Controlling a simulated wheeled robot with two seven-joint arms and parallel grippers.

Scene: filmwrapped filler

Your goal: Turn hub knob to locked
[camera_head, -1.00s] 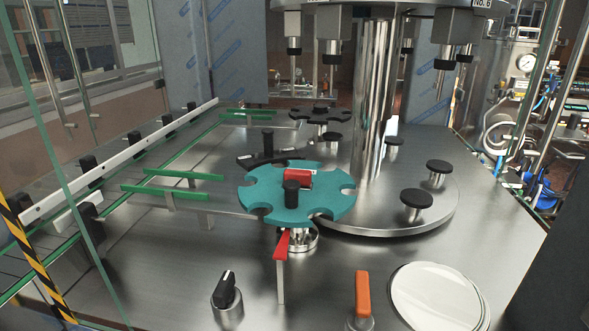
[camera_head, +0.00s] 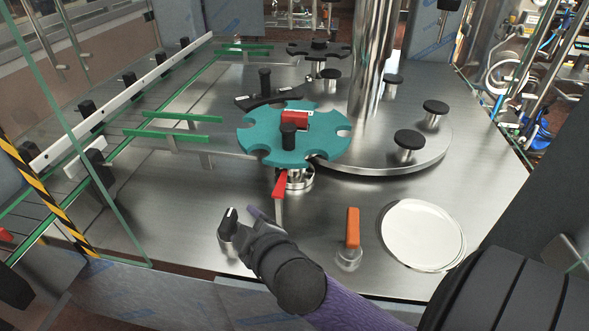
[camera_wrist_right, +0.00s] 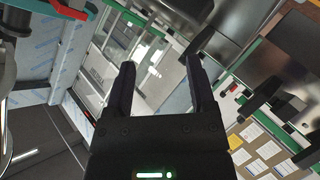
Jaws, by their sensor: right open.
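A teal star wheel (camera_head: 262,141) lies over the steel table in the head view. On it are a red block-shaped knob (camera_head: 295,119) and an upright black knob (camera_head: 288,137) just in front; I cannot tell which is the hub knob, nor read any locked mark. My right gripper (camera_head: 257,218) is low in front of the wheel, apart from it, beside a black selector knob (camera_head: 227,228). In the right wrist view its fingers (camera_wrist_right: 160,78) are spread with nothing between them. A teal edge (camera_wrist_right: 6,45) shows at that view's upper left. My left gripper is not in view.
A red-handled lever (camera_head: 280,186) stands below the wheel's front edge. An orange handle (camera_head: 353,228) and a white round disc (camera_head: 423,235) are to the right of my gripper. Green guide rails (camera_head: 172,134) and a glass panel edge (camera_head: 110,180) are at left. A steel column (camera_head: 370,70) rises behind.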

